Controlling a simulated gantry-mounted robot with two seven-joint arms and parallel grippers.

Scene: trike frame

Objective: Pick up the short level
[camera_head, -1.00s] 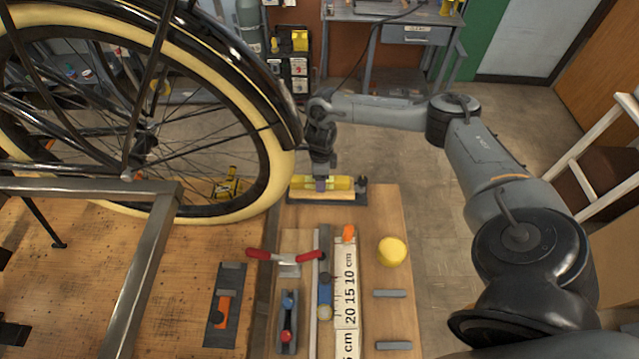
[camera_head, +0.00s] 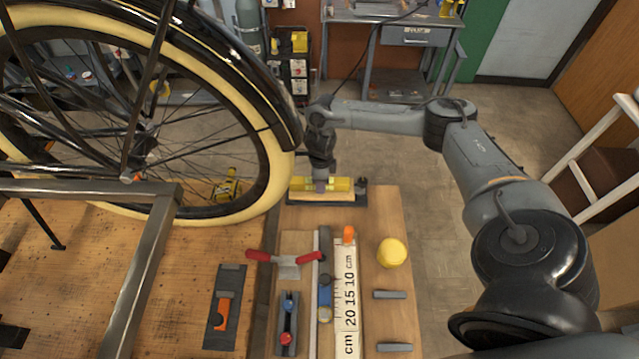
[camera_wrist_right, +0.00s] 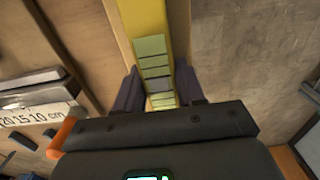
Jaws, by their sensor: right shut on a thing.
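The short level (camera_head: 338,184) is a yellow bar at the far end of the narrow wooden board, over a dark tray with a light wooden strip. My right gripper (camera_head: 320,185) points down and is shut on the level near its middle. In the right wrist view the yellow level (camera_wrist_right: 147,18) runs between the two dark fingers of the right gripper (camera_wrist_right: 157,90). I cannot tell whether the level is clear of its tray. My left gripper is not in view.
A bicycle wheel (camera_head: 277,175) with a cream tyre stands close left of the level. Nearer on the board are a red-handled tool (camera_head: 288,264), a white ruler (camera_head: 347,300), a yellow ball-like object (camera_head: 391,252) and grey bars.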

